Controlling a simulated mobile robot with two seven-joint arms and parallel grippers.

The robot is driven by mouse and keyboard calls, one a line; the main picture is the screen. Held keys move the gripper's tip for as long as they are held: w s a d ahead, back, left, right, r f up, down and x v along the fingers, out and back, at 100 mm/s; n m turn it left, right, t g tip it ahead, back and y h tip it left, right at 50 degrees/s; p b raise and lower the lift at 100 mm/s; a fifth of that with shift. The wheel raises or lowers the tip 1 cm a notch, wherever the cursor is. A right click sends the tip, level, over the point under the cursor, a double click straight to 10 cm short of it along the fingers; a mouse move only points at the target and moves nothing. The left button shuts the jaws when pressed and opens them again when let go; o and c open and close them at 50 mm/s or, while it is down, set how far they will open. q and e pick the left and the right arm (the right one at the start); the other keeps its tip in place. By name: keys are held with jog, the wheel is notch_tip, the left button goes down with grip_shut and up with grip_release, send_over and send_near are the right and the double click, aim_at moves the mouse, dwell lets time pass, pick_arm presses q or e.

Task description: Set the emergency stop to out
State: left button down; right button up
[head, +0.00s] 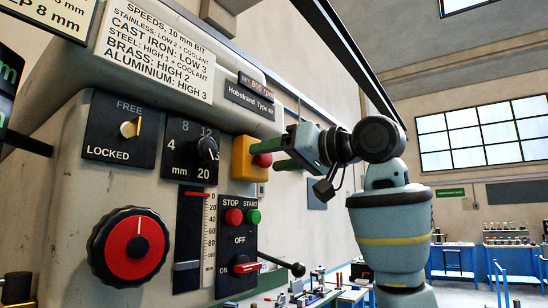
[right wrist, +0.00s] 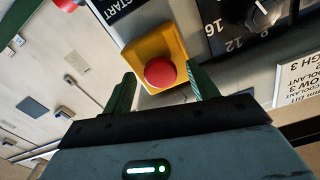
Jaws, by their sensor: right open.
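The emergency stop is a red mushroom button (head: 262,160) on a yellow box (head: 241,158) on the side of the machine's front. In the right wrist view the red button (right wrist: 160,73) sits in front of its yellow housing (right wrist: 150,46). My right gripper (head: 277,156) is open, its fingers pointing at the button from the right. In the right wrist view its green fingers (right wrist: 163,82) stand on either side of the button, with gaps between; nothing is held. I cannot tell whether the button is pressed in or out. My left gripper is not in view.
Beside the emergency stop are a panel with red STOP (head: 234,216) and green START (head: 253,216) buttons, a numbered dial (head: 207,149), a FREE/LOCKED key switch (head: 130,128) and a large red knob (head: 131,247). A black-knobbed lever (head: 297,269) sticks out below.

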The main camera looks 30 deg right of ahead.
jog(key=shift+w+a, duration=0.1)
jog(key=shift+w, duration=0.05)
jog(key=shift+c, duration=0.3)
grip_shut()
jog(key=shift+v, duration=0.85)
jog(key=shift+c, duration=1.5)
grip_release()
jog(key=o, duration=0.4)
jog(key=shift+c, duration=0.2)
jog(key=v, duration=0.8)
